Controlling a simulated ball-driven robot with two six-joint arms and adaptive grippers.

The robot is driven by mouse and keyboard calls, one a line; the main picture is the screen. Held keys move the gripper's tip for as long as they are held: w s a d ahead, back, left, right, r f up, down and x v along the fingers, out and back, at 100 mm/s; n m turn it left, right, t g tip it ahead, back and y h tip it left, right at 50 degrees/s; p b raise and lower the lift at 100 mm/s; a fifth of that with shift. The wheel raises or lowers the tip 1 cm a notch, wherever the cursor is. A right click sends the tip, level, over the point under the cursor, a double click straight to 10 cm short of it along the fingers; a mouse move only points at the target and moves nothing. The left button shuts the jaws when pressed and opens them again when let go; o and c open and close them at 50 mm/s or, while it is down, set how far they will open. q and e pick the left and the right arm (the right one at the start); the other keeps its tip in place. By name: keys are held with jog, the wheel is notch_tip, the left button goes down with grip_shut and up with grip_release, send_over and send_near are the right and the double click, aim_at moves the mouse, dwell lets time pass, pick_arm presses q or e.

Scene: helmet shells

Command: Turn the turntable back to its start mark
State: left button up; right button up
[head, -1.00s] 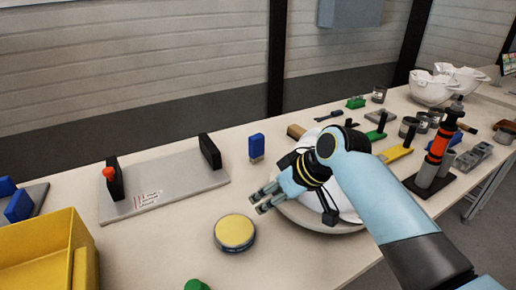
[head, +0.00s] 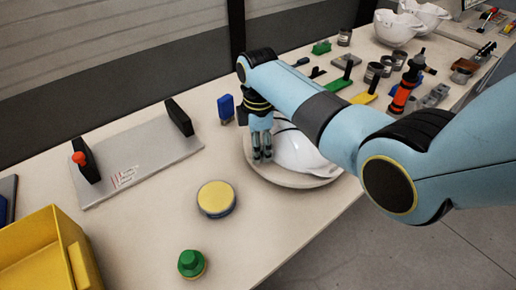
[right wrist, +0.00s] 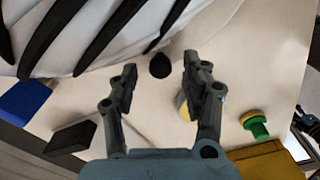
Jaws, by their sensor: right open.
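The turntable is a pale round disc (head: 266,174) on the table, with a white helmet shell (head: 302,152) on it. My right gripper (head: 262,158) points down at the left side of the disc, beside the shell. In the right wrist view my right gripper (right wrist: 155,92) is open. A small dark knob (right wrist: 160,66) shows beyond and between its fingertips, with no contact visible. The black-striped white shell (right wrist: 100,35) fills the upper left there. I cannot make out the start mark. My left gripper is not in view.
A yellow-topped round tin (head: 217,198) and a green knob-like piece (head: 191,263) stand in front. A blue upright block (head: 226,108) stands behind. A grey plate (head: 140,167) with black uprights and a yellow bin (head: 45,255) are left. Several tools crowd the right back.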

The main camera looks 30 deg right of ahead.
jog(key=shift+f, duration=0.6)
grip_shut()
